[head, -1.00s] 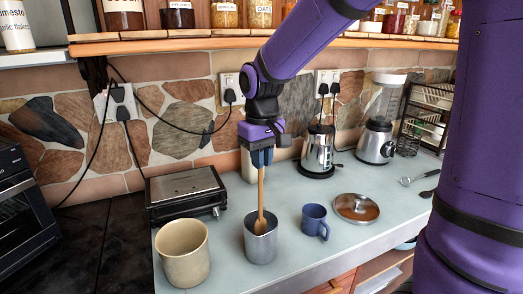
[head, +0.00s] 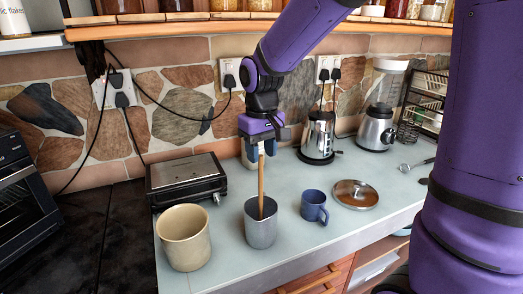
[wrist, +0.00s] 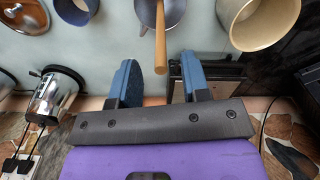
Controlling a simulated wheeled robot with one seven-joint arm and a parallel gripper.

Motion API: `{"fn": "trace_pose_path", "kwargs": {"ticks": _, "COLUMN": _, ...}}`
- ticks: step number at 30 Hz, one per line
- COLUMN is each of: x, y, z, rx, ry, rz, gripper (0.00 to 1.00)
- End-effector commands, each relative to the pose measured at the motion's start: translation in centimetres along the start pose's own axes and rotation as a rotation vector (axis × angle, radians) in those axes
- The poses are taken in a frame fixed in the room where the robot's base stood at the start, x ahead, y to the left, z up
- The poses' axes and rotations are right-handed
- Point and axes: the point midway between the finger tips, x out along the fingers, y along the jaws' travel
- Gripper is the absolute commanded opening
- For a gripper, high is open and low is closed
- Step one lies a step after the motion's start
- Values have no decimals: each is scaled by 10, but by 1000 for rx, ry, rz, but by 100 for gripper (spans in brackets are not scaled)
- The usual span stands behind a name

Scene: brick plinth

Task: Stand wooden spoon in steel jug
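The wooden spoon (head: 261,185) stands in the steel jug (head: 260,230), its handle rising almost upright above the rim. Its bowl end is hidden inside the jug. My gripper (head: 262,150) is above the jug, at the handle's top end. In the wrist view its two blue fingers (wrist: 158,68) are spread, with a clear gap on both sides of the spoon handle (wrist: 160,45). The fingers do not touch the handle. The jug shows at the top of the wrist view (wrist: 172,14), with the handle leading from it towards the fingers.
A cream pot (head: 184,240) stands left of the jug and a blue mug (head: 314,206) right of it. A lid (head: 355,194) lies farther right. A grill (head: 186,180), a kettle (head: 318,135) and a blender (head: 376,127) stand behind. A shelf (head: 200,30) with jars runs above.

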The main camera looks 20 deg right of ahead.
Motion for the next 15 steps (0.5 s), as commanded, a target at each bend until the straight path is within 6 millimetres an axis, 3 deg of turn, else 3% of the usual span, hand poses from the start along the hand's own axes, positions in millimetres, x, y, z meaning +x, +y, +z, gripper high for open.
{"fn": "trace_pose_path", "kwargs": {"ticks": 8, "x": -8, "y": 0, "z": 0, "rx": 0, "ry": 2, "rz": 0, "gripper": 43}}
{"fn": "trace_pose_path", "kwargs": {"ticks": 15, "x": -48, "y": 0, "z": -1, "rx": 0, "ry": 4, "rz": 0, "gripper": 43}}
